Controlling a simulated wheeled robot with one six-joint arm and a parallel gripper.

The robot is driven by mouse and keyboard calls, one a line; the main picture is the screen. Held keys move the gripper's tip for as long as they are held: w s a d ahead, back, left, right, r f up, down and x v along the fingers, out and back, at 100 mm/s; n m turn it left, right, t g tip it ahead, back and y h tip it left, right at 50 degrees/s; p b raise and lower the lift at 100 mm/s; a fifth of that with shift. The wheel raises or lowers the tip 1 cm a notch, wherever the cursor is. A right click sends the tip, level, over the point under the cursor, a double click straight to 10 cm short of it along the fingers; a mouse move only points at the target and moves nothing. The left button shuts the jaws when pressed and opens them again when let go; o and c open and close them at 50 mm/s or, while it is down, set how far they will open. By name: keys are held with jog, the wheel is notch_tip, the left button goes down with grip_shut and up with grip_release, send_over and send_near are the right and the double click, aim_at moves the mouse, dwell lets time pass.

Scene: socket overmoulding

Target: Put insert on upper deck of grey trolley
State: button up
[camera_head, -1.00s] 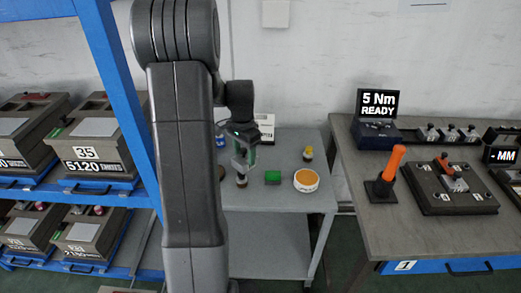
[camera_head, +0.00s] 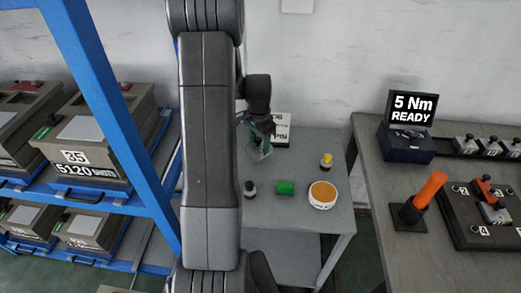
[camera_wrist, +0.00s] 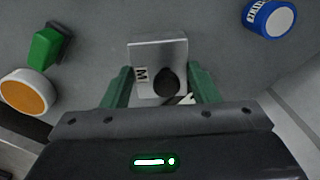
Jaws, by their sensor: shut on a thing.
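My gripper (camera_wrist: 160,88) has green fingers closed on the two sides of the insert (camera_wrist: 152,54), a grey square block with an "M" label and a black round knob. In the head view my gripper (camera_head: 262,155) is over the back part of the grey trolley's upper deck (camera_head: 300,221). The insert is hard to make out there, and I cannot tell whether it touches the deck.
A blue-and-white round container (camera_wrist: 270,18) shows in the wrist view. A workbench (camera_head: 376,160) stands right.

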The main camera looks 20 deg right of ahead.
aim_at(259, 146)
jog(key=shift+f, duration=1.9)
jog(key=o, duration=1)
jog(key=shift+f, duration=0.2)
jog(key=o, duration=0.4)
jog(key=shift+o, duration=0.2)
jog(key=shift+r, duration=0.1)
notch_tip(259, 146, up, 12)
jog(key=shift+r, duration=0.1)
